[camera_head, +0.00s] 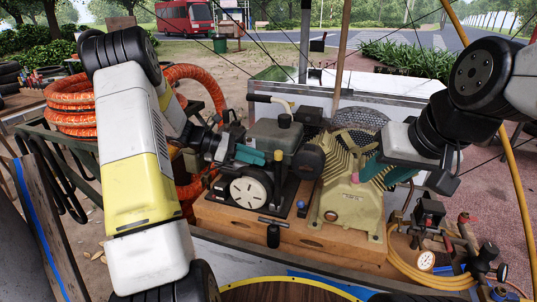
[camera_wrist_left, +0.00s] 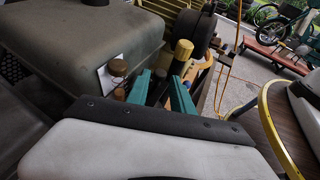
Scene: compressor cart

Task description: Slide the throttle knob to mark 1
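A small knob with a yellow-brass cap (camera_wrist_left: 183,50) stands upright beside the black pulley in the left wrist view. It looks like the throttle knob, and it also shows in the head view (camera_head: 278,156). My left gripper (camera_head: 258,158) reaches in from the left, low over the engine. Its teal fingers (camera_wrist_left: 160,82) are apart, with the knob just beyond their tips and no visible contact. The scale marks cannot be made out. My right gripper (camera_head: 362,173) is at the yellow-beige compressor (camera_head: 350,203); its finger gap is hidden.
The grey fuel tank (camera_head: 273,136) is close behind the left fingers. The black pulley (camera_head: 309,161) is to their right and the pale recoil cover (camera_head: 250,190) below. A black-handled lever (camera_head: 273,236) hangs at the wooden base's front. Hose and gauges (camera_head: 426,261) lie at right.

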